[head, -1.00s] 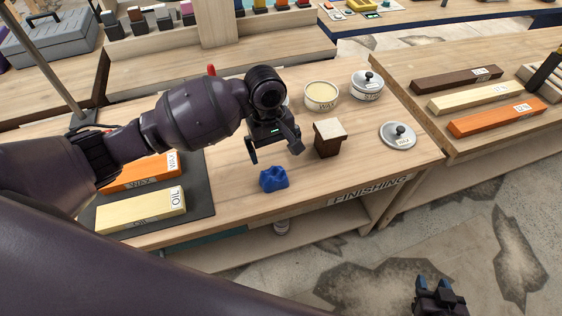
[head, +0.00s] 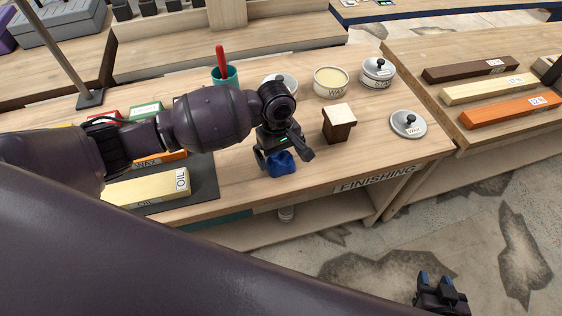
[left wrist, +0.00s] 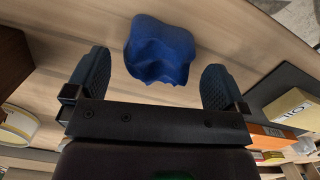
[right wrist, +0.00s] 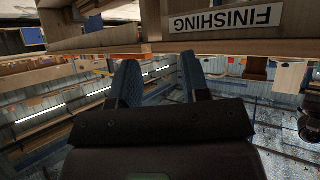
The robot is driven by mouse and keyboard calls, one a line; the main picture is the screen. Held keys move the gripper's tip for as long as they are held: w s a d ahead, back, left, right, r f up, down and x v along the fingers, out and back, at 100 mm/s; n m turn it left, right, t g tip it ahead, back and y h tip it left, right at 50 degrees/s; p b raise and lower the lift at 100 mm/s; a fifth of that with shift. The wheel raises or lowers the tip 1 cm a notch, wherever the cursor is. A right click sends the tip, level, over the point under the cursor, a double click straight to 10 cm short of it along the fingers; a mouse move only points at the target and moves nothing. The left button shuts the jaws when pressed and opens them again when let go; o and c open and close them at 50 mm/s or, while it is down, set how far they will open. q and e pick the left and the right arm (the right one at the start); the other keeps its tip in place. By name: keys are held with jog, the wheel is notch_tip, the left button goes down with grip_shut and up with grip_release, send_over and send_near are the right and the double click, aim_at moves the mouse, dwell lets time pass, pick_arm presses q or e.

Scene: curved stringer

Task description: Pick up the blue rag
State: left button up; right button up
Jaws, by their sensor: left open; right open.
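The blue rag (head: 282,164) is a crumpled lump on the wooden finishing bench (head: 320,200), near its front edge. My left gripper (head: 287,162) is open just above it. In the left wrist view the rag (left wrist: 160,50) lies between and a little beyond the two open fingers (left wrist: 155,82), with gaps on both sides. My right gripper (head: 440,284) is open and empty, low beyond the bench front. In the right wrist view its fingers (right wrist: 158,82) are apart with nothing between them.
Behind are a wax bowl (head: 331,82), a lidded pot (head: 377,73) and a teal cup (head: 226,76). A lid (head: 408,124) lies to the right. An oil board (head: 146,189) lies to the left.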

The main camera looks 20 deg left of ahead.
aim_at(281, 156)
pick_arm(q)
notch_tip(281, 156, down, 2)
jog(key=shift+f, duration=0.15)
jog(key=shift+d+f, duration=0.1)
jog(key=shift+f, duration=0.05)
jog(key=shift+c, duration=0.2)
jog(key=c, duration=0.7)
jog(key=shift+c, duration=0.2)
jog(key=shift+r, duration=0.25)
notch_tip(281, 156, up, 20)
jog(key=p, duration=0.3)
jog(key=shift+f, duration=0.25)
pick_arm(e)
jog(key=r, duration=0.3)
jog(key=shift+w+r, duration=0.25)
jog(key=shift+r, duration=0.05)
